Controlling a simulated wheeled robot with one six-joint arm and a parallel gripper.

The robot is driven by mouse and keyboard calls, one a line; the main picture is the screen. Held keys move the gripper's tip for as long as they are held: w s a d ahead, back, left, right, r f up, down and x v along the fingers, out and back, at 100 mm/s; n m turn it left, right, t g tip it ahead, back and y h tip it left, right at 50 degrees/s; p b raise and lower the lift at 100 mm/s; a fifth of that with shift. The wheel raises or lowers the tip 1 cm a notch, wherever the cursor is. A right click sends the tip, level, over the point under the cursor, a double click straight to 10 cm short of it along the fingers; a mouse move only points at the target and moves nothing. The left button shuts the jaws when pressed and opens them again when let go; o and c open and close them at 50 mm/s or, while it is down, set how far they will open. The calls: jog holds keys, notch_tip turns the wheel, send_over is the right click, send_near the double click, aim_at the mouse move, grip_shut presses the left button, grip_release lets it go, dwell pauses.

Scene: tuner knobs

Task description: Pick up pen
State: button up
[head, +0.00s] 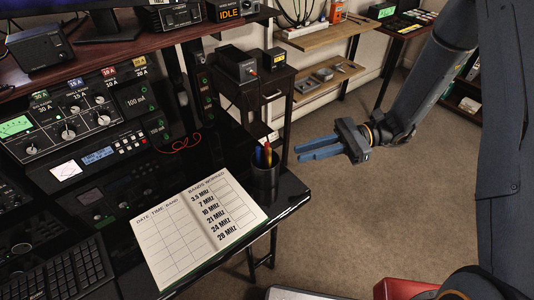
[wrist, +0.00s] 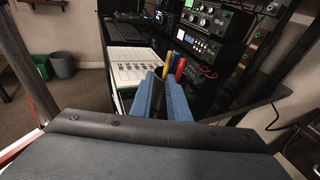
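A dark pen cup (head: 264,184) stands on the black desk near its right edge. Several pens (head: 268,155) stick up from it; in the wrist view a blue, a yellow and a red pen (wrist: 181,68) show beyond the fingertips. My gripper (head: 298,152) has two blue fingers, pointing left toward the cup. It is to the right of the pens, apart from them, over the floor beside the desk. In the wrist view my gripper (wrist: 161,80) has a gap between its fingers and holds nothing. The cup is partly hidden there by the fingers.
An open logbook (head: 190,230) lies left of the cup. Radio panels with knobs (head: 68,132) stand behind it, and a keyboard (head: 55,275) lies at lower left. A small dark stand with boxes (head: 270,85) is behind the cup.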

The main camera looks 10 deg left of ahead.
jog(key=shift+w+a+f+m+t+y+p, duration=0.15)
jog(key=shift+a+m+t+y+p, duration=0.4)
jog(key=shift+a, duration=0.85)
jog(key=shift+w+a+f+m+g+y+p, duration=0.1)
jog(key=shift+a+y+p, duration=0.2)
jog(key=shift+a+p, duration=0.85)
jog(key=shift+w+a+f+m+t+y+p, duration=0.15)
jog(key=shift+a+m+t+y+p, duration=0.2)
jog(key=shift+a, duration=1.3)
jog(key=shift+r, duration=0.1)
grip_shut()
